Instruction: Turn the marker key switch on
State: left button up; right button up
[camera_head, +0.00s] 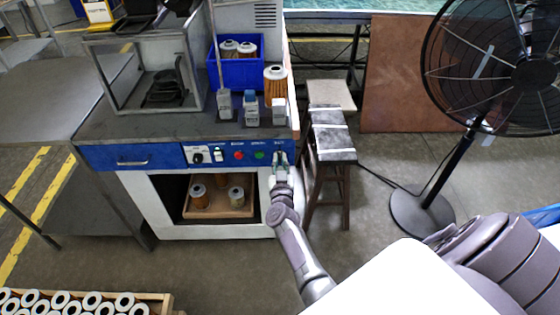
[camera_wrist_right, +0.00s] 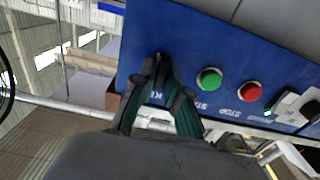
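The blue control panel (camera_head: 130,156) runs along the front of the workbench machine. My right gripper (camera_head: 280,160) is at the panel's right end, under a small white label. In the right wrist view, my right gripper's fingertips (camera_wrist_right: 158,65) come close together against the blue panel (camera_wrist_right: 185,35), above a partly covered white label (camera_wrist_right: 157,96). The marker key switch is hidden by the fingertips, which appear closed around its place. Whether the key is turned cannot be seen. My left gripper is not in view.
A green button (camera_wrist_right: 209,79) and a red button (camera_wrist_right: 249,92) sit beside the fingers. A dial (camera_head: 198,157) is further left. Filter cartridges stand in a wooden tray (camera_head: 235,211) in the opening below. A stool (camera_head: 330,140) and fan (camera_head: 430,212) stand to the right.

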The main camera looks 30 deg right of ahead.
grip_shut()
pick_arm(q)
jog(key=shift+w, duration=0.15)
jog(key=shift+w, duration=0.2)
pick_arm(e)
jog(key=shift+m, duration=0.5)
jog(key=m, duration=0.4)
jog(key=shift+m, duration=0.4)
jog(key=m+b, duration=0.1)
jog(key=m, duration=0.3)
jog(key=shift+f+m, duration=0.1)
jog(key=shift+m, duration=0.2)
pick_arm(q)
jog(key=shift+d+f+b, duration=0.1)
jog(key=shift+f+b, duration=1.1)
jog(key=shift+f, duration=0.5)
pick_arm(e)
jog(key=shift+d+m, duration=0.1)
jog(key=shift+m, duration=3.9)
